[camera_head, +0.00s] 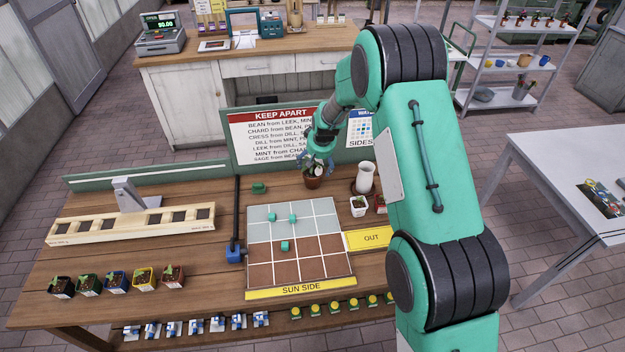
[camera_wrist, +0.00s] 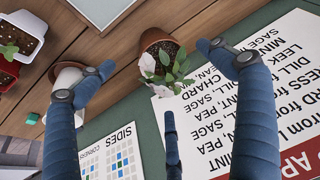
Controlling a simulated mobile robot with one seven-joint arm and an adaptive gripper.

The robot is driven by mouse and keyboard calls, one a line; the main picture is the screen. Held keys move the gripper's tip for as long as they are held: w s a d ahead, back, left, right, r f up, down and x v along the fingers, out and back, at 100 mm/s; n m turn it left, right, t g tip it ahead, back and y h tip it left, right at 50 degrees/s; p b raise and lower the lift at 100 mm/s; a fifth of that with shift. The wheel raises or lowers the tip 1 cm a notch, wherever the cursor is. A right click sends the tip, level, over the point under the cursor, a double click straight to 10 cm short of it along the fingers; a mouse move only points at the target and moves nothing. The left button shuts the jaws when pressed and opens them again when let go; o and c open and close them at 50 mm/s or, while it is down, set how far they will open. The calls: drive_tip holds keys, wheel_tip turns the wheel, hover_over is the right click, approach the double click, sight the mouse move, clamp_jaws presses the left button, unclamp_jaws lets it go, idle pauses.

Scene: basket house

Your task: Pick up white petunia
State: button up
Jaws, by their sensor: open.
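The white petunia (camera_head: 318,170) grows in a terracotta pot (camera_head: 313,182) at the back of the wooden bench, in front of the sign boards. In the wrist view its white blooms (camera_wrist: 148,66) and green leaves show beside the soil-filled pot (camera_wrist: 153,42). My gripper (camera_head: 318,160) is right above and around the plant in the head view. In the wrist view my blue fingers (camera_wrist: 158,75) are spread wide, on the left, right and below the plant, with nothing gripped. I cannot tell whether any finger touches the leaves.
The KEEP APART board (camera_head: 270,135) rises close behind. A grid board (camera_head: 298,245) with green pieces lies in front. A wooden rack (camera_head: 130,225) is at left.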

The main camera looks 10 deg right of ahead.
hover_over(313, 174)
drive_tip(key=s, duration=0.3)
drive_tip(key=shift+w+f, duration=0.2)
drive_tip(key=shift+f, duration=3.1)
drive_tip(key=shift+f, duration=0.1)
drive_tip(key=shift+x, duration=2.5)
drive_tip(key=shift+w+d, duration=0.1)
drive_tip(key=c, duration=1.4)
drive_tip(key=shift+o, duration=0.2)
drive_tip(key=shift+r, duration=0.2)
drive_tip(key=shift+r, duration=0.65)
wheel_tip(313, 174, up, 2)
drive_tip(key=shift+r, duration=0.1)
drive_tip(key=s+r, duration=0.1)
drive_tip(key=s, duration=1.5)
drive_tip(key=shift+d+b, duration=0.35)
drive_tip(key=shift+d, duration=0.15)
